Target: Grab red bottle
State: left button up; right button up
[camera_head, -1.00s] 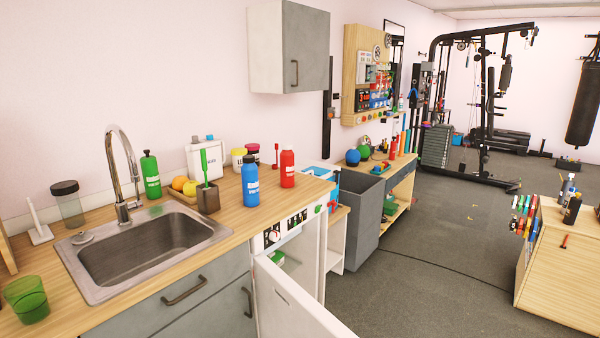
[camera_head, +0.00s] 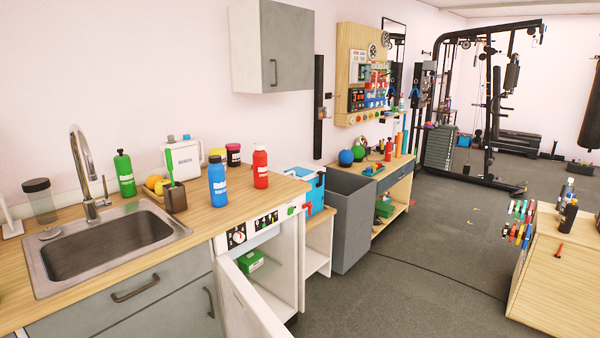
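A red bottle (camera_head: 260,167) with a white label stands upright on the wooden counter (camera_head: 240,200), close to its right end. A blue bottle (camera_head: 218,182) stands just left of it and nearer to me. Another red bottle (camera_head: 388,150) stands farther away on a wooden workbench (camera_head: 403,166). Neither of my grippers shows in the head view.
A sink (camera_head: 105,245) with a tall faucet lies at the left. A cabinet door (camera_head: 245,298) stands open below the counter. A grey bin (camera_head: 350,220) and a blue cooler (camera_head: 308,187) stand right of the counter. Grey floor (camera_head: 410,270) is clear at centre right.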

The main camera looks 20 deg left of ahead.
aim_at(260, 167)
jog(key=i+l+z, duration=0.2)
jog(key=l+z, duration=0.25)
jog(key=i+l+z, duration=0.2)
jog(key=z, duration=0.2)
jog(key=i+l+u, duration=0.2)
jog(key=i, duration=0.25)
jog(key=i+l+u, duration=0.25)
jog(key=i+u, duration=0.25)
jog(key=u, duration=0.2)
jog(key=i+u, duration=0.25)
jog(key=u, duration=0.15)
jog(key=i+l+u, duration=0.2)
jog(key=u, duration=0.25)
jog(key=i+u, duration=0.2)
jog(key=u, duration=0.2)
jog(key=i+l+u, duration=0.2)
jog(key=u, duration=0.2)
jog(key=i+l+u, duration=0.15)
jog(key=u, duration=0.25)
jog(key=i+l+u, duration=0.15)
jog(key=l+u, duration=0.25)
jog(key=i+l+u, duration=0.1)
jog(key=u, duration=0.3)
